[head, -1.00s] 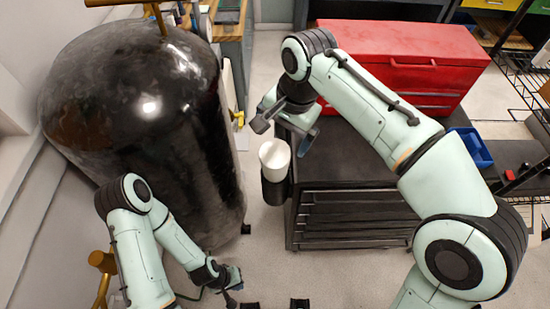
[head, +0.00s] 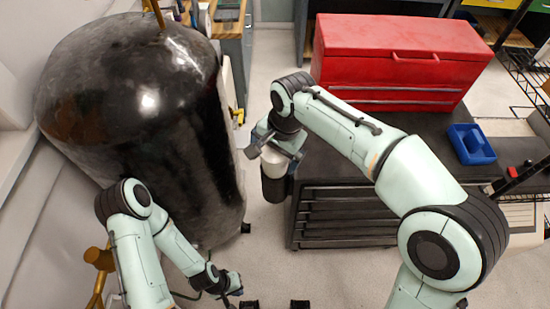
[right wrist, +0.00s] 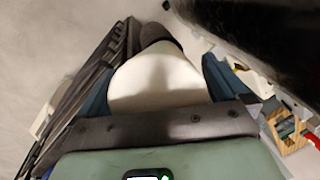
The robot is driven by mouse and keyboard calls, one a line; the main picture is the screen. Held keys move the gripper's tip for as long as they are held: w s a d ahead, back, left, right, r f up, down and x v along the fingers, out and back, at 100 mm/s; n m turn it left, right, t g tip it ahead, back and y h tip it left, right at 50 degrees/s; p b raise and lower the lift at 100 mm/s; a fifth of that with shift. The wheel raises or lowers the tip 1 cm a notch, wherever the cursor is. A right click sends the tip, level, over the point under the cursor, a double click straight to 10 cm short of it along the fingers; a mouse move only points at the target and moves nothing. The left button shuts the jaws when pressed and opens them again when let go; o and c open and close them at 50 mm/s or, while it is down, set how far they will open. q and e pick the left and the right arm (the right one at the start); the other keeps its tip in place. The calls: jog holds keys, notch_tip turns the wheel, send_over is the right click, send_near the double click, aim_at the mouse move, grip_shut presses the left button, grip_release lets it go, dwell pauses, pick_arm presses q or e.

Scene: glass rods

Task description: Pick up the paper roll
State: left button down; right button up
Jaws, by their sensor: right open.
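The paper roll (head: 275,157) is white and sits upright in a black holder (head: 273,188) at the left side of the dark cabinet. My right gripper (head: 271,147) is over its top and hides much of it in the head view. In the right wrist view the roll (right wrist: 158,78) fills the space between the two blue fingers of my right gripper (right wrist: 158,88), one on each side. The jaws are open; I cannot tell whether they touch the roll. My left gripper (head: 234,291) is low at the bottom of the head view, away from the roll; its jaws are unclear.
The dark cabinet (head: 345,215) with drawers stands right of the roll. A red toolbox (head: 395,55) and a blue bin (head: 471,145) are on top. A large black tank (head: 140,130) stands to the left. Bare floor (head: 262,232) lies between.

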jog(key=shift+r, duration=0.1)
jog(key=c, duration=1.6)
